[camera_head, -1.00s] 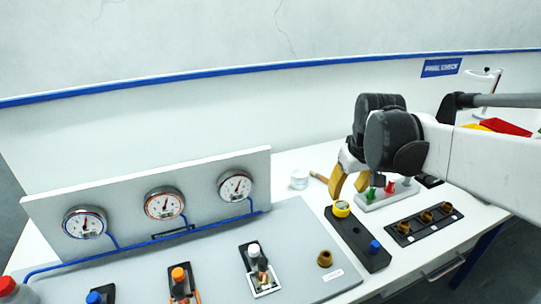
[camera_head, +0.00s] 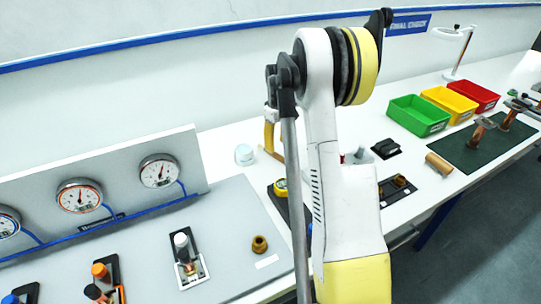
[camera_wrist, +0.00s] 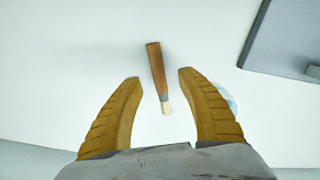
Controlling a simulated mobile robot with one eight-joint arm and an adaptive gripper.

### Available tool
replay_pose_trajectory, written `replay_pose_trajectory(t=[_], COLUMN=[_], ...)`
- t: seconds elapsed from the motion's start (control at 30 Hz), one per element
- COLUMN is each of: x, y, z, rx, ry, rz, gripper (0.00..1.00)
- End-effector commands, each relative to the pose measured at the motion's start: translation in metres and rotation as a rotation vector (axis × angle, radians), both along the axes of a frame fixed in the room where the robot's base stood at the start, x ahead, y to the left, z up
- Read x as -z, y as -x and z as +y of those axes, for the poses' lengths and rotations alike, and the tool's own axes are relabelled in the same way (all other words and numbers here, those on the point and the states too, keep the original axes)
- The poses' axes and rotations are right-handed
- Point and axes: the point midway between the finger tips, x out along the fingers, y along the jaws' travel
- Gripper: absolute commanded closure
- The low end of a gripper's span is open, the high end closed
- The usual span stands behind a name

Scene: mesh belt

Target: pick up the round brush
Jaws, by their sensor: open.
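The round brush (camera_wrist: 156,66) lies on the white table in the wrist view. It has a brown wooden handle, a grey metal collar and pale bristles pointing toward my gripper. My gripper (camera_wrist: 161,77) is open and empty, with one yellow finger on each side of the brush's lower part. The fingertips are apart from the brush; their height above it is hard to tell. In the head view one yellow finger of my gripper (camera_head: 269,136) shows past my arm, and the brush is hidden there.
A small white tub (camera_head: 244,155) stands beside my gripper and shows partly behind the right finger in the wrist view (camera_wrist: 231,98). The gauge panel (camera_head: 120,185) is at left. Green (camera_head: 418,117), yellow (camera_head: 450,104) and red (camera_head: 475,95) bins stand at right.

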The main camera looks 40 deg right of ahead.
Motion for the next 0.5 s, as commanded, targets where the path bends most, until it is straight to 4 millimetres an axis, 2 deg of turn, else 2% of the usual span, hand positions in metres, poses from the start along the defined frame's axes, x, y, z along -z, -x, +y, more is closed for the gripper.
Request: replay_pose_trajectory(t=[0.17,0.4,0.5], x=[0.017,0.054,0.061], y=[0.0,0.0,0.0], z=[-0.001,-0.003,-0.003], rx=[0.001,0.001,0.001], ry=[0.0,0.0,0.001], rz=[0.0,-0.001,-0.001], gripper=[0.54,0.54,0.54])
